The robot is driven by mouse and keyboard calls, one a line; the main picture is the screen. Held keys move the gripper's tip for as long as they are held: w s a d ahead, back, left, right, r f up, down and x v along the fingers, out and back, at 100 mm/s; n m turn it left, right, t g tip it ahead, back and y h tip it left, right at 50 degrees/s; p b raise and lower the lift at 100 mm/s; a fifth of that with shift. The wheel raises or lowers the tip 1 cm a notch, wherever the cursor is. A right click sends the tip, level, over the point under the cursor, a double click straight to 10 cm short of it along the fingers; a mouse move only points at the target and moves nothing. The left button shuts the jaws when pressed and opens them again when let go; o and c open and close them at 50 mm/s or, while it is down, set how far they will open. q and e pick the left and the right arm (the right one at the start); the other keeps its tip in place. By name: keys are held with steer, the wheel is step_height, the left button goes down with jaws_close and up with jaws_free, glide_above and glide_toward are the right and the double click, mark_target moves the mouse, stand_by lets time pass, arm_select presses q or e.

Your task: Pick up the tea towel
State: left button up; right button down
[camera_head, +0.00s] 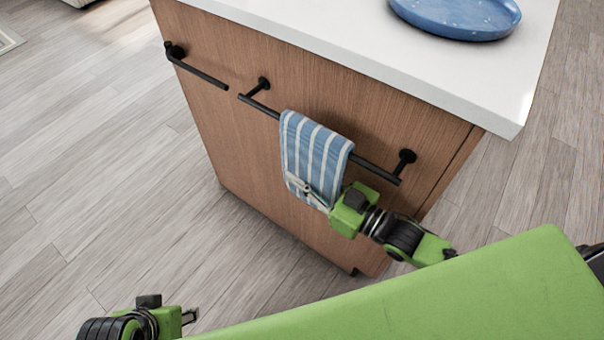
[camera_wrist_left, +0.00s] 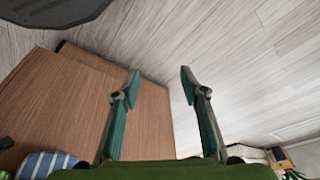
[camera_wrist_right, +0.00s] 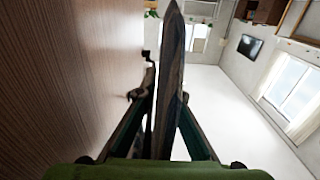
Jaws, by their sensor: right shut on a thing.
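The tea towel (camera_head: 316,150) is blue with white stripes and hangs over a black rail (camera_head: 370,165) on the wooden end of the island. My right gripper (camera_head: 306,190) is at the towel's lower part and shut on it. In the right wrist view the towel (camera_wrist_right: 172,80) shows edge-on, dark, between the fingers of the right gripper (camera_wrist_right: 160,100). My left gripper (camera_head: 190,315) is low at the left in the head view, well apart from the towel. In the left wrist view the left gripper (camera_wrist_left: 160,85) has its fingers wide apart and empty; a bit of towel (camera_wrist_left: 46,164) shows at the lower left.
The island (camera_head: 270,60) has a white top with a blue plate (camera_head: 455,12) on it. A second black rail (camera_head: 195,70) is on the panel left of the towel. The wooden floor (camera_head: 90,150) to the left is clear.

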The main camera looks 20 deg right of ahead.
mark_target(299, 161)
step_height(299, 161, up, 6)
steer(key=shift+s+a+r+p, duration=0.15)
steer(key=shift+r+p, duration=0.05)
steer(key=shift+p, duration=0.9)
arm_select(q)
steer(key=s+p+x, duration=0.1)
steer(key=s+x, duration=0.1)
steer(key=x, duration=0.8)
steer(key=shift+f+g+p, duration=0.4)
steer(key=shift+f, duration=0.35)
arm_select(e)
steer(key=s+a, duration=1)
steer(key=a, duration=0.4)
steer(key=shift+s, duration=0.4)
arm_select(q)
steer(key=shift+d, duration=0.1)
arm_select(e)
steer(key=shift+f, duration=0.1)
